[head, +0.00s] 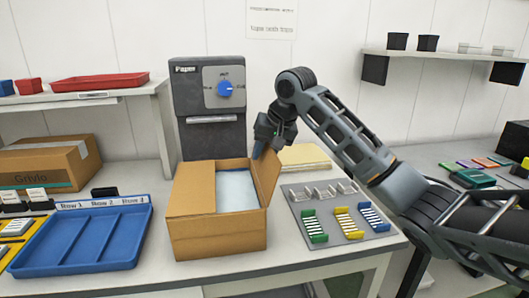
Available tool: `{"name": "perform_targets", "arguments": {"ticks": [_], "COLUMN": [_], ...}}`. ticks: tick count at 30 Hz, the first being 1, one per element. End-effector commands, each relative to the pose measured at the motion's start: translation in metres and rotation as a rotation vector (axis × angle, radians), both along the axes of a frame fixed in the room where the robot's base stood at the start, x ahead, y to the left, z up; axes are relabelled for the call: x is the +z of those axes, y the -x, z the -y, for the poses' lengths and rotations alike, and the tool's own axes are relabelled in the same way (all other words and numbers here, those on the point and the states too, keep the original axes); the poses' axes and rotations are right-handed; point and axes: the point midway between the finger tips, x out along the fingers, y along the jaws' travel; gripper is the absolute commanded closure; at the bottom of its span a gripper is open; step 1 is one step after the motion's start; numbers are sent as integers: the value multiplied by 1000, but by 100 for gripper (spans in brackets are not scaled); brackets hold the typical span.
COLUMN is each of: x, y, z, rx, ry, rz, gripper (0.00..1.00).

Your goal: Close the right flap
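An open cardboard box (215,235) stands on the white table in the head view. Its right flap (268,178) stands up and leans slightly outward. Its left flap (193,188) lies over the left part of the opening. A pale blue-white surface (235,190) shows inside the box. My gripper (261,149) is at the top edge of the right flap, pointing down. Whether it touches or grasps the flap is not clear, and its finger gap is hidden.
A blue tray (85,240) lies left of the box. A grey plate with coloured clips (345,218) lies to the right. A dark machine with a blue dial (209,100) stands behind, and a beige stack (304,156) lies behind right.

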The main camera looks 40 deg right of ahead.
Motion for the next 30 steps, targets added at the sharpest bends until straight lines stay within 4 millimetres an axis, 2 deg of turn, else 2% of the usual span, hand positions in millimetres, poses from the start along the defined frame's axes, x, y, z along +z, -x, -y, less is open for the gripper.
{"name": "perform_targets", "arguments": {"ticks": [8, 18, 30], "x": [-2, -2, -2], "y": [-1, -1, -1], "z": [0, 0, 0], "rx": [0, 0, 0], "ry": [1, 1, 1], "rz": [1, 1, 1], "gripper": [70, 100, 100]}}
